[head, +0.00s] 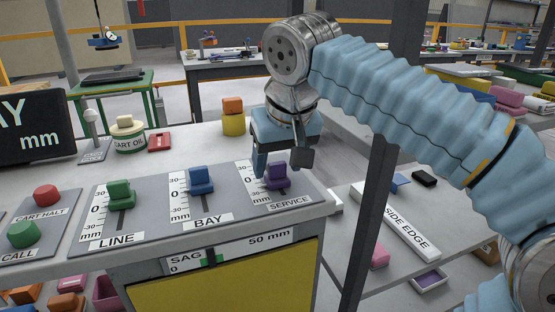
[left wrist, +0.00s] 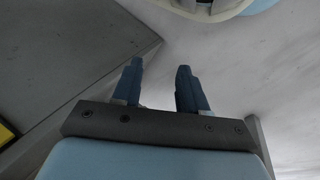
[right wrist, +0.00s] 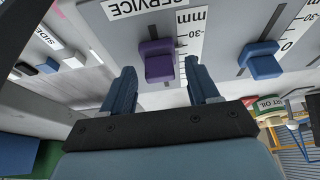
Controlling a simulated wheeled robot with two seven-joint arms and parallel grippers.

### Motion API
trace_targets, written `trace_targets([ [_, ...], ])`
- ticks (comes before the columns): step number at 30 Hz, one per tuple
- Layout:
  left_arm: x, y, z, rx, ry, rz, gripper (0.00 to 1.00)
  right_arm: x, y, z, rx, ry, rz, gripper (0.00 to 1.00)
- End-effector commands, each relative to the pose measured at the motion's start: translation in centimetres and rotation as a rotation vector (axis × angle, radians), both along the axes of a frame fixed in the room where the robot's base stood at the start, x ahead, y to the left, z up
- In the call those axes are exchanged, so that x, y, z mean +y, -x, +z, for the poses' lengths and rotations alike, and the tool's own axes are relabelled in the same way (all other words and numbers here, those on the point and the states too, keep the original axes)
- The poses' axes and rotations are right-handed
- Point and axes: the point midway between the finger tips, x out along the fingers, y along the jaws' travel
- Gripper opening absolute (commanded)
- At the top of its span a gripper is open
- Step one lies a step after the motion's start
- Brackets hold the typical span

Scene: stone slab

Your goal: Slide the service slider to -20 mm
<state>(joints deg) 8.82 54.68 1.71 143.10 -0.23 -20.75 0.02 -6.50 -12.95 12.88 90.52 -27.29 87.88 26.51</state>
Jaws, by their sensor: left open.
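The service slider has a purple knob (head: 277,177) on a grey panel marked SERVICE, at the right end of the console. The knob also shows in the right wrist view (right wrist: 158,62), beside its mm scale; a finger hides part of the scale and I cannot read an exact value. My right gripper (head: 281,164) is open over this panel, one finger on each side of the knob. In the right wrist view its fingers (right wrist: 160,88) stand apart with gaps to the knob. My left gripper (left wrist: 160,85) is open and empty in the left wrist view; the head view does not show it.
The blue BAY slider (head: 201,181) and green LINE slider (head: 120,194) stand to the left. CART HALT (head: 46,195) and CALL (head: 23,234) buttons are further left. An oil tin (head: 127,135) and stacked yellow and orange blocks (head: 233,117) stand behind.

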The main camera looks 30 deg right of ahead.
Motion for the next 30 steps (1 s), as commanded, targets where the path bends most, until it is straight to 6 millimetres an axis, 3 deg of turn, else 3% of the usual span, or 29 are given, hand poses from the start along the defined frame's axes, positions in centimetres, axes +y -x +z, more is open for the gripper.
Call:
trace_targets([
  [7,0.0,0.0,0.0,0.000,0.000,0.000,0.43,0.0,0.0,0.0,0.001,0.000,0.000,0.60],
  [11,0.0,0.0,0.3,0.000,0.000,0.000,0.43,0.1,0.4,1.1,0.000,0.000,0.000,0.60],
  [24,-0.1,0.0,2.7,0.000,0.003,-0.004,0.43,1.0,4.1,10.5,-0.001,-0.002,0.001,0.60],
  [30,-0.1,0.0,2.4,0.000,0.003,-0.004,0.43,1.2,4.9,12.4,-0.001,0.000,0.001,0.60],
])
